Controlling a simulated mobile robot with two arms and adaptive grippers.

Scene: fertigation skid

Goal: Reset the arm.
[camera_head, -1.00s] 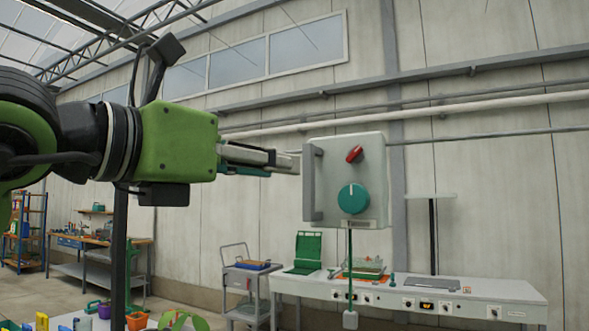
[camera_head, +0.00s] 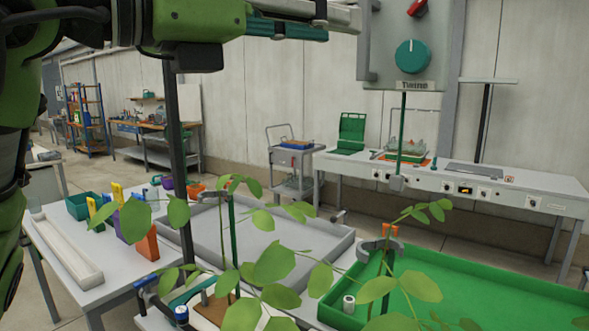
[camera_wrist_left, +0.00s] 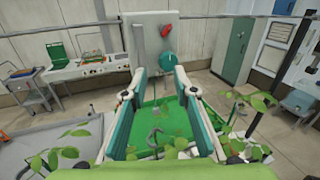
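My left gripper (camera_head: 330,17) shows at the top of the head view, its arm coming in from the left. In the left wrist view my left gripper (camera_wrist_left: 156,82) has its two fingers spread apart with nothing between them. A grey control box (camera_head: 378,50) with a red switch (camera_head: 418,7) and a teal dial (camera_head: 412,57) appears just right of the fingertips. The box also shows beyond the fingers in the left wrist view (camera_wrist_left: 150,45). I cannot tell whether the fingers touch it. My right gripper is out of view.
Leafy plants (camera_head: 270,265) rise in front, over a grey tray (camera_head: 330,245) and a green tray (camera_head: 470,290). A white table (camera_head: 60,235) with bottles and bins stands left. A long bench (camera_head: 530,185) and a cart (camera_head: 293,160) stand by the wall.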

